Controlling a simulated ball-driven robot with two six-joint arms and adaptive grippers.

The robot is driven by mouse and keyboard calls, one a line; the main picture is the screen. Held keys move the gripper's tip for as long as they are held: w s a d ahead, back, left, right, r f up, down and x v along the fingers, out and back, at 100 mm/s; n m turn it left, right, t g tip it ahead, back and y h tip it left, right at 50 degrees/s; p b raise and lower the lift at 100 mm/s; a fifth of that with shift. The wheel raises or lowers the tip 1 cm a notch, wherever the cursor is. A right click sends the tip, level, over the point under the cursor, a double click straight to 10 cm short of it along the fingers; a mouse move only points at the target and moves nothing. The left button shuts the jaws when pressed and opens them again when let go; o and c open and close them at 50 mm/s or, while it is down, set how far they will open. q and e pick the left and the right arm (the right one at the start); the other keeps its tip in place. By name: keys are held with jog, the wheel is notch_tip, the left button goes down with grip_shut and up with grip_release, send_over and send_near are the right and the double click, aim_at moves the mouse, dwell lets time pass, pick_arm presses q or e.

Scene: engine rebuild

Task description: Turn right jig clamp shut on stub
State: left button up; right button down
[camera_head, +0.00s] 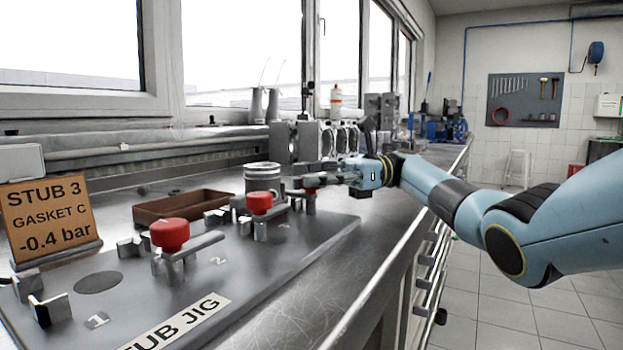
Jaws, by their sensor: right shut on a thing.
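The stub jig (290,265) is a dark plate on the bench with numbered places 1, 2 and 3 and several clamps. The right jig clamp (310,198), at place 3, is the farthest of the red-knobbed clamps. My right gripper (318,180) reaches in from the right and is shut on its red knob, which it partly covers. The middle clamp (260,203) and the nearest clamp (170,235) have red knobs in plain view. I cannot make out a stub under the right clamp. My left gripper is not in view.
A metal piston-like cylinder (262,176) and a brown tray (150,210) stand behind the jig. A sign (45,218) reads "STUB 3, GASKET C, -0.4 bar". An engine block (305,142) stands farther back. The bench front edge (385,262) runs below my right arm.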

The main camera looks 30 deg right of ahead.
jog(key=c, duration=0.9)
grip_release()
jog(key=shift+d, duration=0.3)
jog(key=shift+s+d, duration=0.2)
jog(key=shift+d, duration=3.3)
